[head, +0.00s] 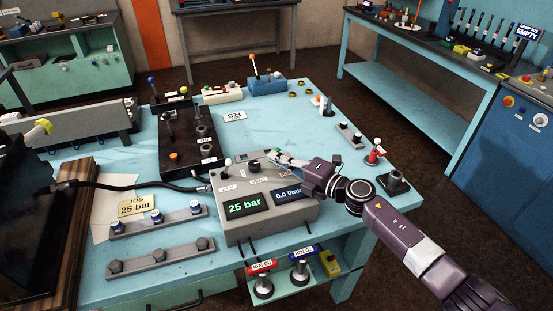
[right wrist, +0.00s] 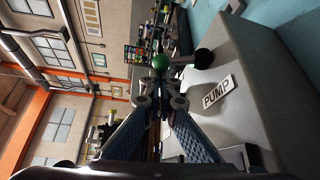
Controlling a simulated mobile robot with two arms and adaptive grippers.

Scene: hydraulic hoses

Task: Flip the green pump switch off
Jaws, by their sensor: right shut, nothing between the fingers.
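The grey pump box (head: 262,222) stands on the light blue table, with two lit displays reading 25 bar and 0.0 l/min. In the right wrist view the pump switch (right wrist: 161,62) has a green ball on a short lever, with a black base on the grey panel beside the PUMP label (right wrist: 218,92). In the head view the gripper hides most of this switch. My right gripper (head: 275,157) is shut and empty above the box's back edge. In the wrist view its fingertips (right wrist: 160,100) point towards the green ball; I cannot tell whether they touch. My left gripper is not in view.
A white-tipped lever (head: 228,162) rises at the box's left end. A black hose (head: 140,186) reaches the box from the left. Bare tabletop (head: 290,125) lies behind it.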

